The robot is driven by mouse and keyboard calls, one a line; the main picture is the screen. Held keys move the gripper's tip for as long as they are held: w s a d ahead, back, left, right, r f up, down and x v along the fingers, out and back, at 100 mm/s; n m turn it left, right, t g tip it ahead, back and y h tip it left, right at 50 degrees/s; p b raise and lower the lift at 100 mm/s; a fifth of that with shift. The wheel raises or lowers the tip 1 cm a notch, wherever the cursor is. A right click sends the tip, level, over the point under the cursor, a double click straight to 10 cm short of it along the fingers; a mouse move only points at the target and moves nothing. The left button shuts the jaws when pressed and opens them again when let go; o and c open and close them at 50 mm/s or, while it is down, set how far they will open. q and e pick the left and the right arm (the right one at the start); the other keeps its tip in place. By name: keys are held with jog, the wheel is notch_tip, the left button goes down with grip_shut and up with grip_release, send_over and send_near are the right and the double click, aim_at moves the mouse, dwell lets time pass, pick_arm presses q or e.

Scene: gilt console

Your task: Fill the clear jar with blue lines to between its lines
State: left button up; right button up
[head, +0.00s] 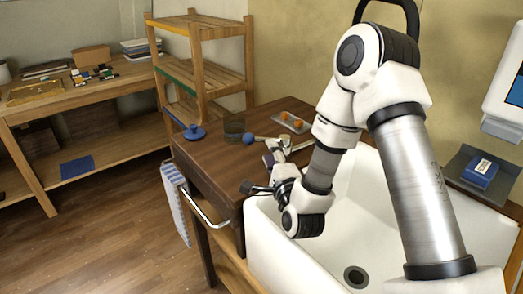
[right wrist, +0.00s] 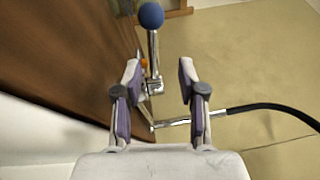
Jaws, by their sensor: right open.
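A see-through, dark-looking vessel (head: 234,129) stands on the wooden counter behind the sink; it may be the clear jar, but it is too small to make out blue lines or a level. A metal lever with a blue ball end (head: 248,138) is to its right; in the right wrist view the blue ball (right wrist: 151,15) tops the lever, beyond my fingertips. My right gripper (head: 278,150) is at the counter by the sink edge. In the right wrist view it (right wrist: 169,78) is open, the lever's lower part nearer its left finger. I cannot tell whether they touch. My left gripper is not in view.
The white sink (head: 355,225) with a drain lies below my right arm. A tray (head: 291,125) with orange pieces and a blue round object (head: 194,132) are on the counter. A metal pipe (right wrist: 185,121) and black hose (right wrist: 265,108) lie close to the gripper. A wooden shelf (head: 205,75) stands behind.

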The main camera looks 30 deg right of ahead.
aim_at(263, 141)
jog(key=shift+w+d+f, duration=0.1)
jog(key=shift+w+f, duration=0.2)
jog(key=shift+f, duration=0.3)
jog(key=p+x, duration=0.2)
jog(key=x, duration=0.5)
jog(key=shift+w+d+r, duration=0.15)
jog(key=shift+w, duration=0.15)
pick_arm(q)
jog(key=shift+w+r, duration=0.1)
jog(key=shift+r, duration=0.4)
pick_arm(e)
jog(key=shift+s, duration=0.1)
grip_shut()
